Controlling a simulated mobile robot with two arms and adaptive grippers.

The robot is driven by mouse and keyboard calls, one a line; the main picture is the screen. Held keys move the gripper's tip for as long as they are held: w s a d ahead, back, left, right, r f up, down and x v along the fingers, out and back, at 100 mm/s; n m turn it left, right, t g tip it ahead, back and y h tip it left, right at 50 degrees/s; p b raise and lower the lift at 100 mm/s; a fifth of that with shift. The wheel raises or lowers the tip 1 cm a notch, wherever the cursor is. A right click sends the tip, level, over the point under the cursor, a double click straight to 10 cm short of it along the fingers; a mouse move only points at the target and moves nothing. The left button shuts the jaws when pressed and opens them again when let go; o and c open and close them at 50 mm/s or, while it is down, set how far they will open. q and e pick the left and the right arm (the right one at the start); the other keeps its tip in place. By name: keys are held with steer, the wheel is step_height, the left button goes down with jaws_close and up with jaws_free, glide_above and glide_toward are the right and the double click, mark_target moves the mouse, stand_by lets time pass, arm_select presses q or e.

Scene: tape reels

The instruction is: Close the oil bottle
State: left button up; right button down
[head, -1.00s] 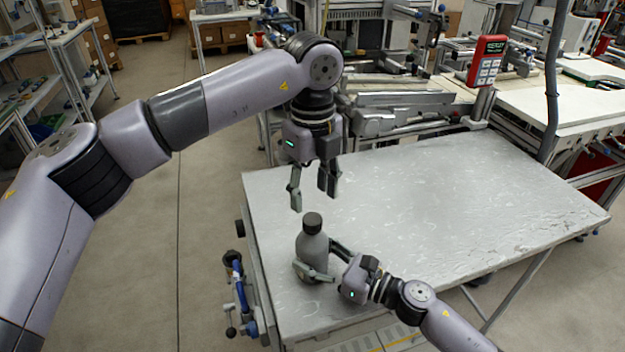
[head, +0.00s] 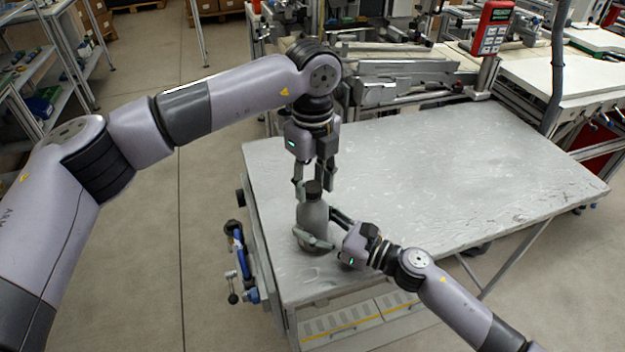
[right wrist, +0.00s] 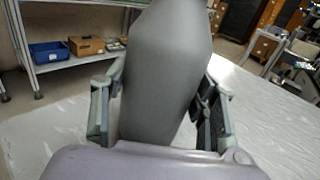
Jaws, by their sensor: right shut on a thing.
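The grey oil bottle (head: 312,218) stands upright near the left edge of the metal table, with a dark cap (head: 313,187) on its top. My right gripper (head: 325,230) is shut around the bottle's body from the right. In the right wrist view the bottle (right wrist: 168,75) fills the space between the two fingers. My left gripper (head: 314,184) points down from above, its fingers apart on either side of the cap. Whether they touch the cap is hard to see. The bottle's far side is hidden.
The worn metal tabletop (head: 450,180) is bare to the right of the bottle. A red handheld device (head: 493,27) and machinery stand behind the table. A blue-handled clamp (head: 239,250) is at the table's left side. Shelves (head: 50,60) stand at the far left.

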arm_select(q)
jaws_close()
steer(key=m, duration=1.5)
steer(key=shift+m, duration=0.3)
steer(key=m, duration=0.7)
steer(key=shift+m, duration=0.4)
steer(key=m, duration=0.3)
steer(key=shift+m, duration=0.3)
steer(key=m, duration=0.4)
steer(key=shift+o, duration=1.9)
jaws_free()
